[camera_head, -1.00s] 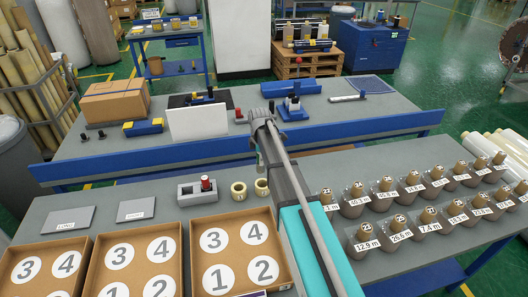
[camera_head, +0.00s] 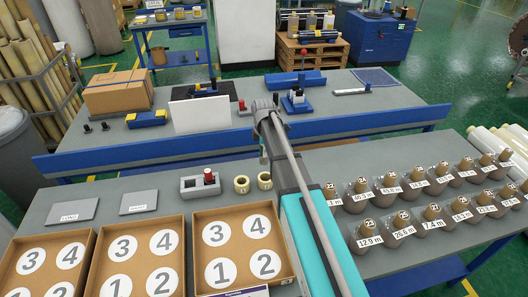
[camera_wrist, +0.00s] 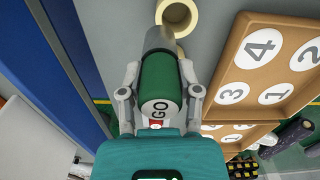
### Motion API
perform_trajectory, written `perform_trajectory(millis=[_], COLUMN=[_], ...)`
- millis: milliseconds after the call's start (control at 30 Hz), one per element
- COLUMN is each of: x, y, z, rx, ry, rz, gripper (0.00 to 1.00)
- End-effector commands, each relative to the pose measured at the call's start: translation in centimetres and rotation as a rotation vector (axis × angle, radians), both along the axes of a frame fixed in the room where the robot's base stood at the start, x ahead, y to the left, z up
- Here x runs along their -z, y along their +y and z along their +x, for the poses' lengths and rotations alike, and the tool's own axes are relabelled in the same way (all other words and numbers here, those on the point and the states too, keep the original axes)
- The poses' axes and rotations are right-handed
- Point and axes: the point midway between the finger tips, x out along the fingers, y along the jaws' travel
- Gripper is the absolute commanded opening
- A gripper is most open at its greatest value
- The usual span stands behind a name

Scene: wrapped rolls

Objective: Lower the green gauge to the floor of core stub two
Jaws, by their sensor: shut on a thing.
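The green gauge (camera_wrist: 158,82) is in the wrist view, with a grey far end and a white near end marked GO. My gripper (camera_wrist: 158,72) is shut on it, with one finger on each side. Beyond the gauge's grey end is a pale core stub (camera_wrist: 187,12), its opening partly covered by the gauge. The gauge's tip overlaps the stub's near edge; I cannot tell whether they touch. In the head view two stubs, a left one (camera_head: 241,184) and a right one (camera_head: 264,181), stand side by side; no number is readable on them. My arm mostly hides the gripper there.
A grey block with a red-topped plug (camera_head: 209,176) stands left of the stubs. Numbered cardboard trays (camera_head: 186,262) lie in front. Several labelled rolls (camera_head: 365,232) stand to the right. A blue rail (camera_head: 160,153) runs behind the stubs.

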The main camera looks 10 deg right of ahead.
Motion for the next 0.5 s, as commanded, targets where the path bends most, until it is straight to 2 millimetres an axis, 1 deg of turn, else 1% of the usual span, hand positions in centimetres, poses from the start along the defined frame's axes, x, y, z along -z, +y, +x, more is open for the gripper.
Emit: perform_trajectory(millis=[33,200,500], x=[-0.5,-1.0,-1.0], y=[-0.1,-0.2,-0.3], z=[-0.9,-2.3,-2.5], rx=[-0.024,-0.099,-0.120], ry=[0.000,0.000,0.000], rz=[0.000,0.000,0.000], gripper=[0.00,0.00,0.00])
